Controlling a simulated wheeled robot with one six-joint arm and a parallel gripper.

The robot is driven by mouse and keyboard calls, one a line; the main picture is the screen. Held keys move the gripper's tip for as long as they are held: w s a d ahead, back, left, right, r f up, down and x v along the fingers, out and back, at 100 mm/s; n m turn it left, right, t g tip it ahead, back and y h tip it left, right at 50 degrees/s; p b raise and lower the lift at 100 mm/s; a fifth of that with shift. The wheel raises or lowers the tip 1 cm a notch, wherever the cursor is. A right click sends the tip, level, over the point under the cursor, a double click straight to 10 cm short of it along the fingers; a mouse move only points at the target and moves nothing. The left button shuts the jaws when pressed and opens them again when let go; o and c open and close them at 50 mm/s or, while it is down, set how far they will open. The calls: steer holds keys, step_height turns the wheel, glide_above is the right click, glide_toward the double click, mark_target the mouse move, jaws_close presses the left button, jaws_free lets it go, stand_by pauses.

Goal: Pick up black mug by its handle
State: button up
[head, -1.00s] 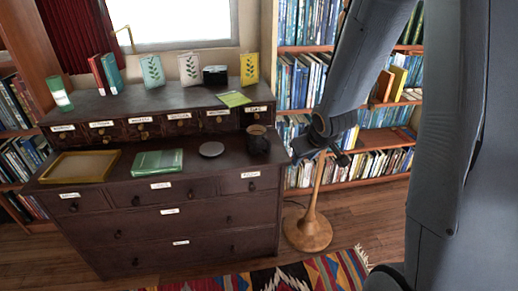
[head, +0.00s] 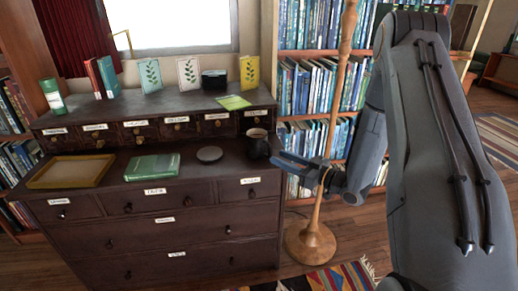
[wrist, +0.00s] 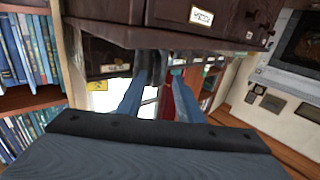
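The black mug (head: 257,143) stands upright at the right end of the dresser's lower top, with something brown inside it. My gripper (head: 277,159) is just to the right of the mug in the head view, its two fingers pointing left towards it. In the wrist view, my gripper's fingers (wrist: 163,70) are apart with nothing clearly held between them. A dark shape by the left fingertip there may be the mug, but it is too small to tell. The handle cannot be made out clearly.
The dark dresser (head: 160,220) holds a tray (head: 72,171), a green book (head: 153,167) and a grey disc (head: 209,154) left of the mug. Its raised back shelf carries books, cards and a dark box (head: 214,79). A wooden lamp stand (head: 311,240) stands close behind my gripper.

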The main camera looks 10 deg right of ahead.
mark_target(270, 156)
steer(key=x, duration=0.6)
steer(key=shift+w+d+r+p, duration=0.15)
steer(key=shift+w+r+p, duration=0.1)
steer(key=shift+p, duration=0.1)
jaws_close()
